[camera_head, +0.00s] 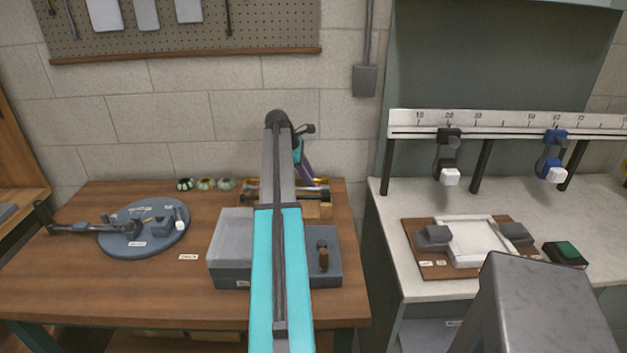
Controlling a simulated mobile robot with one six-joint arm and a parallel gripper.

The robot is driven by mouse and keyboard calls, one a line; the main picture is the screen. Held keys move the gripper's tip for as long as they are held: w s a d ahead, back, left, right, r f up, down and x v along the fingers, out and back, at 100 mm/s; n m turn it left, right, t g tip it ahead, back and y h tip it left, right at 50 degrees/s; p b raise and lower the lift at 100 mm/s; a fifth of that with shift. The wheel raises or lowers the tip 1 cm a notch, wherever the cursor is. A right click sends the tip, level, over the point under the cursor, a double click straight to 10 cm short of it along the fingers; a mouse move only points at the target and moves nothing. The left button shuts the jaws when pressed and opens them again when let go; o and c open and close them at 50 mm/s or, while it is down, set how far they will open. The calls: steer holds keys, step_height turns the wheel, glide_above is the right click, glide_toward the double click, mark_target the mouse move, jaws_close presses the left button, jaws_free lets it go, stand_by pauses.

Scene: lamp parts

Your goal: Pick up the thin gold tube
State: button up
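A wooden holder (325,211) stands at the back of the brown workbench, partly covered by my raised arm. A thin gold-coloured tube (315,182) lies crosswise along the back of this holder. Its middle is hidden behind my arm, and a short gold stretch shows on either side. A darker, thicker rod (312,195) lies in front of it, roughly parallel. My arm rises from the bottom centre, and its far end bends down behind itself. My gripper cannot be made out there, so its opening and contact with the tube are hidden.
A grey block fixture (231,262) stands in front of the holder. A round blue-grey tray (122,244) with lamp parts is at left. Several small ring-like parts (205,184) line the back edge. A white counter (400,280) with a ruled rail (500,123) is at right.

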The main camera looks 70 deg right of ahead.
steer(key=shift+c, duration=0.5)
jaws_close()
steer(key=shift+r, duration=0.15)
steer(key=shift+r+b, duration=0.55)
steer(key=shift+r, duration=0.9)
steer(key=w+a+r+b, duration=0.2)
steer(key=w+a, duration=0.1)
steer(key=a, duration=1.2)
steer(key=shift+a+b, duration=0.35)
steer(key=shift+a, duration=0.05)
